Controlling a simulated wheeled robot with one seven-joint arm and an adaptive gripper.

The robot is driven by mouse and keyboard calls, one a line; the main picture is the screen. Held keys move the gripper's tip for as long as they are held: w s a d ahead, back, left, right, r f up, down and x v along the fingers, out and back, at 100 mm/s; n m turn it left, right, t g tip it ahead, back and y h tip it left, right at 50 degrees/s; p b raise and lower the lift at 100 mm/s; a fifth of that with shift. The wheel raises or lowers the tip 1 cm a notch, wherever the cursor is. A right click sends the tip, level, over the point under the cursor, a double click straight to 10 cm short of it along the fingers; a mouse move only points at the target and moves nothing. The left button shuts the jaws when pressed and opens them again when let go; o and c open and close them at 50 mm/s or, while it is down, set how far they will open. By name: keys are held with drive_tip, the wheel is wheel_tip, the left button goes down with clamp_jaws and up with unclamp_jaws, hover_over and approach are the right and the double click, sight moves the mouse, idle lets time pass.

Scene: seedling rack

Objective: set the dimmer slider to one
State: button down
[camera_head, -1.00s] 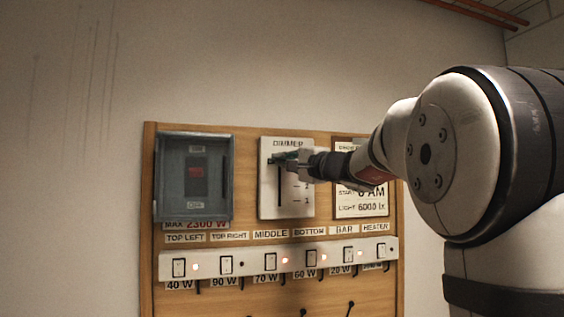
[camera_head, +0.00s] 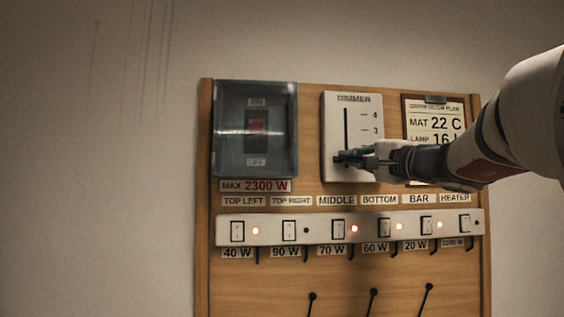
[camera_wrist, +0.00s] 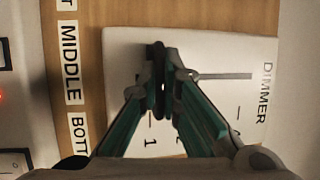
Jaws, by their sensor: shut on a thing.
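The dimmer is a white plate (camera_head: 338,112) with a dark vertical slot (camera_head: 346,122) and marks 4 and 3 showing; the lower marks are behind my gripper. My gripper (camera_head: 345,158) is at the lower part of the slot. In the wrist view, where the plate lies turned sideways, my gripper (camera_wrist: 160,72) is shut on the slider knob, which its fingertips mostly hide. The slot (camera_wrist: 222,76) runs from the fingertips towards the word DIMMER. The mark 1 (camera_wrist: 150,143) shows beside the fingers, about level with the fingertips.
A grey covered main switch (camera_head: 257,130) is left of the dimmer, and a plan card (camera_head: 436,122) is right, partly behind my arm. Below runs a white switch strip (camera_head: 270,231) with several lit red lamps. Black levers (camera_head: 373,292) stick out lower on the wooden board (camera_head: 258,300).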

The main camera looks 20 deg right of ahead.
drive_tip(key=shift+f+b, duration=0.3)
drive_tip(key=shift+f, duration=0.3)
drive_tip(key=c, duration=1.8)
unclamp_jaws()
drive_tip(key=shift+d, duration=0.1)
drive_tip(key=shift+o, duration=0.2)
drive_tip(key=shift+r, duration=0.1)
drive_tip(key=s+d+f, duration=0.1)
drive_tip(key=s+f, duration=0.1)
drive_tip(key=s, duration=0.9)
drive_tip(key=shift+s, duration=0.4)
drive_tip(key=shift+d, duration=0.15)
